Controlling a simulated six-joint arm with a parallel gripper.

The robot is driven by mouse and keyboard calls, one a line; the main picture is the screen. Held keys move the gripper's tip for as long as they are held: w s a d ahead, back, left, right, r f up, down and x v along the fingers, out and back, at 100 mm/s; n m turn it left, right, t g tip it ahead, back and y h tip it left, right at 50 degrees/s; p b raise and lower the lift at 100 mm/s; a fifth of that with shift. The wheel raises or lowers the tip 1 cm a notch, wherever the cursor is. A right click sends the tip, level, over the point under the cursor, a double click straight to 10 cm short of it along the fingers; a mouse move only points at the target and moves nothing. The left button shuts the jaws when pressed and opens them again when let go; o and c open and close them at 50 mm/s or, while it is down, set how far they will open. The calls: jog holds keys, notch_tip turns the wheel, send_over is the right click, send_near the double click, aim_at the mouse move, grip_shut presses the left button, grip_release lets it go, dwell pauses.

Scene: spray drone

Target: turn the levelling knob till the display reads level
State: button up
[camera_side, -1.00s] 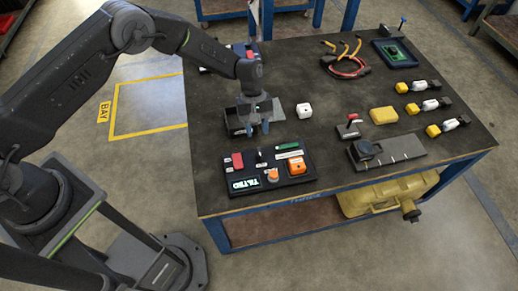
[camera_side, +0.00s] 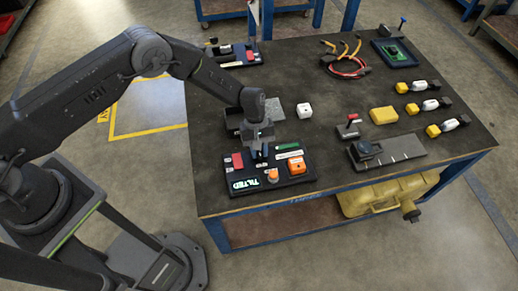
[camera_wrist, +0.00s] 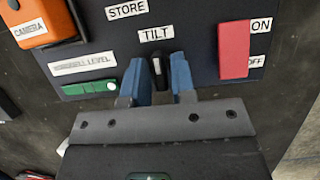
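The levelling knob (camera_wrist: 157,70) is small and dark with a pale line, below the TILT label on the dark control panel (camera_wrist: 205,60). In the wrist view my gripper (camera_wrist: 160,75) has its two blue fingers apart, one on each side of the knob. A gap shows at the right finger; contact at the left finger I cannot tell. In the side view my gripper (camera_side: 258,155) is low over the panel (camera_side: 285,182) and hides the knob. The display (camera_side: 245,184) at the panel's near left reads TILTED.
The panel also carries a red ON/OFF switch (camera_wrist: 234,50), an orange CAMERA block (camera_wrist: 27,22) and a green part (camera_wrist: 90,87).

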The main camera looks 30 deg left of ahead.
grip_shut()
jog(key=shift+m, duration=0.3)
jog(key=shift+w+d+m+g+y, duration=0.1)
jog(key=shift+m+g+y, duration=0.25)
jog(key=shift+m, duration=0.85)
jog(key=shift+m+g+y, duration=0.15)
jog(key=shift+m+y, duration=0.4)
jog(key=shift+m, duration=0.65)
jog(key=shift+o, duration=1.5)
grip_release()
jog(key=v, duration=1.3)
jog(key=shift+w+r, duration=0.2)
jog(key=shift+r, duration=0.2)
